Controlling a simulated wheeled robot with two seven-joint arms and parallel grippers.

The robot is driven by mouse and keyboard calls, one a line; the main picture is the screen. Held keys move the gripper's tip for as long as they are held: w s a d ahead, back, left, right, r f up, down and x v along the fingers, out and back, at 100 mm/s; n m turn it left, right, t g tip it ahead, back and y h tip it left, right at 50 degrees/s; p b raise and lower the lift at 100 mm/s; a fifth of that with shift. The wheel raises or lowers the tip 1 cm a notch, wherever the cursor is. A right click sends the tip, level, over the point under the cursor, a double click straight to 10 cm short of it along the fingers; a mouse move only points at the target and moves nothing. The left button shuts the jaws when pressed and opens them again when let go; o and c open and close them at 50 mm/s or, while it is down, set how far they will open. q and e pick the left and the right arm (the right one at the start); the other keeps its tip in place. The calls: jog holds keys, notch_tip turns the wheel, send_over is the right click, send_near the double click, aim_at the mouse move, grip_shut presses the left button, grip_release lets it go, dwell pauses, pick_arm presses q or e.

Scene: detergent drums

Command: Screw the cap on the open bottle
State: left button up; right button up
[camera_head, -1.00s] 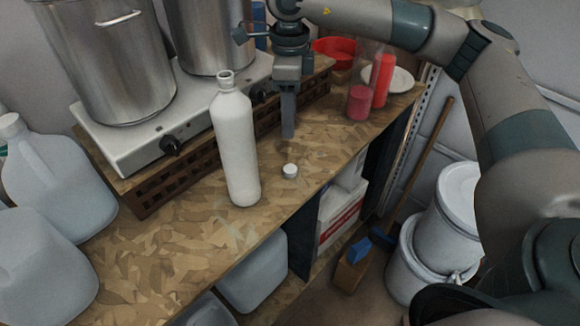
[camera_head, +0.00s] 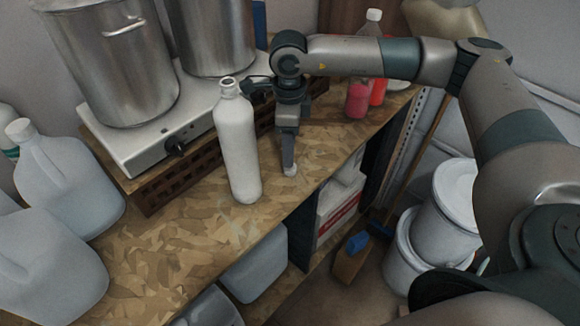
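The open white bottle (camera_head: 237,145) stands upright on the wooden worktop, its neck bare at the top. The small white cap (camera_head: 290,170) lies on the worktop just right of the bottle's base. My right gripper (camera_head: 288,165) points down at the cap, its fingertips at or just above it and covering part of it. The fingers are seen edge-on, so I cannot tell whether they are around the cap or how far apart they are. My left gripper is not in view.
A double hotplate (camera_head: 150,145) with two steel pots stands behind the bottle on a slatted crate. Large translucent jugs (camera_head: 65,180) stand at the left. Red bottles (camera_head: 358,100) stand at the back right. White buckets (camera_head: 445,215) are on the floor at right. The worktop's front middle is clear.

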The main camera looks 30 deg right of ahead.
jog(key=shift+s+f+p, duration=0.25)
jog(key=shift+f+p, duration=0.4)
jog(key=shift+p, duration=0.2)
notch_tip(320, 180, down, 3)
jog(key=shift+s+r+p, duration=0.1)
jog(key=shift+s+p, duration=0.05)
jog(key=shift+p, duration=0.7)
jog(key=shift+f, duration=0.55)
jog(key=c, duration=1.1)
